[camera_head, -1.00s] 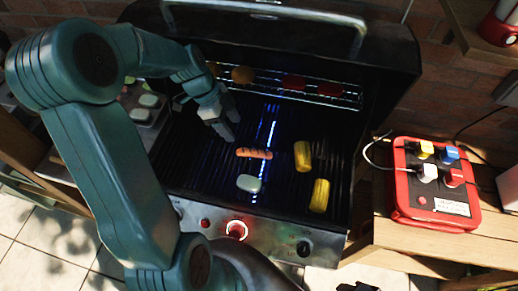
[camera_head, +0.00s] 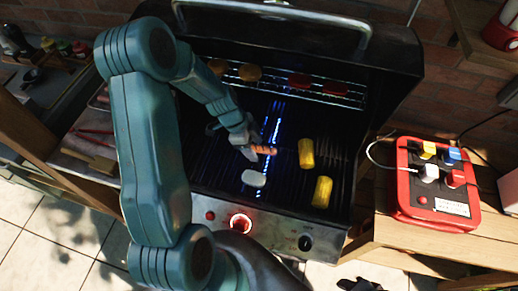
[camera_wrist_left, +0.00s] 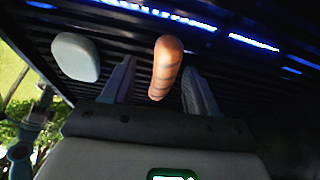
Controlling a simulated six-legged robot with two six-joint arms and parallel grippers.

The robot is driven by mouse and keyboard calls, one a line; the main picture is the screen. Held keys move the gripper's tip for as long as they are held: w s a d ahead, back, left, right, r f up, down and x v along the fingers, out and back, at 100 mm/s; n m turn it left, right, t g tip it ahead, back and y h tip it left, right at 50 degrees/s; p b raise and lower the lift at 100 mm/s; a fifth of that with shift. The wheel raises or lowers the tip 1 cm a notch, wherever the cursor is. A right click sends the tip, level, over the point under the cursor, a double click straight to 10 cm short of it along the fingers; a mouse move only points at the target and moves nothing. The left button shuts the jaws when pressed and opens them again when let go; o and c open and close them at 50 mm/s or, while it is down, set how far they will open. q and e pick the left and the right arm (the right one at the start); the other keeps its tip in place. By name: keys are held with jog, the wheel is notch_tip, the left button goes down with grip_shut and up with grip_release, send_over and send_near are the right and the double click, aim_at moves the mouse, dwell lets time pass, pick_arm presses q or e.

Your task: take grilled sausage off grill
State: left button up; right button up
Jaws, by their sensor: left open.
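In the left wrist view the sausage (camera_wrist_left: 165,66) stands between the two spread fingers (camera_wrist_left: 158,88), with a gap on each side. In the head view my gripper hides the sausage's left part. My right gripper is not in view.
A pale rounded piece (camera_head: 253,178) lies close to the sausage, and two yellow corn pieces (camera_head: 306,153) lie to its right. The upper rack (camera_head: 330,93) holds several items. A red power box (camera_head: 432,185) stands on the right side table.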

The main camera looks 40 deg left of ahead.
pick_arm(q)
jog(key=shift+s+d+r, duration=0.1)
jog(key=shift+d, duration=0.05)
jog(key=shift+w+a+f, duration=0.2)
jog(key=shift+w, duration=0.1)
grip_shut()
jog(key=shift+s+r, duration=0.15)
